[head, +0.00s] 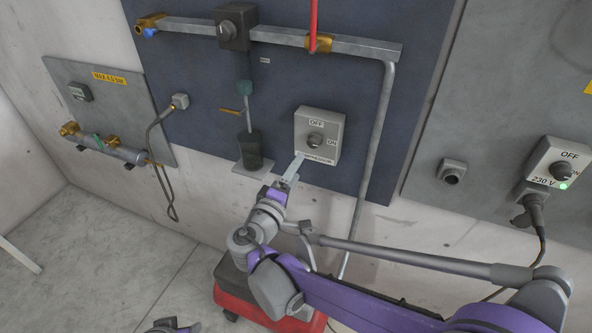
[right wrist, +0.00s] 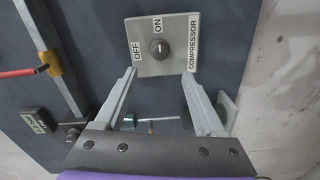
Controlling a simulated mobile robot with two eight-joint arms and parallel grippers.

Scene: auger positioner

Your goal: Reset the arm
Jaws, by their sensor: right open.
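My right gripper (head: 292,170) is in front of the wall panel, at the lower left corner of the compressor switch box (head: 330,143). In the right wrist view its two fingers (right wrist: 160,74) are spread apart with nothing between them. The box, labelled COMPRESSOR, lies just beyond the fingertips (right wrist: 176,64); I cannot tell whether they touch it. Its round black knob (head: 315,140) has OFF above and ON to the right.
A pipe with a valve block (head: 235,25) and a red lever (head: 313,25) runs above the box. A black cylinder (head: 250,148) stands to its left. A 230 V switch (head: 556,162) is at right. A red wheeled unit (head: 258,305) stands below my right arm. The left floor is clear.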

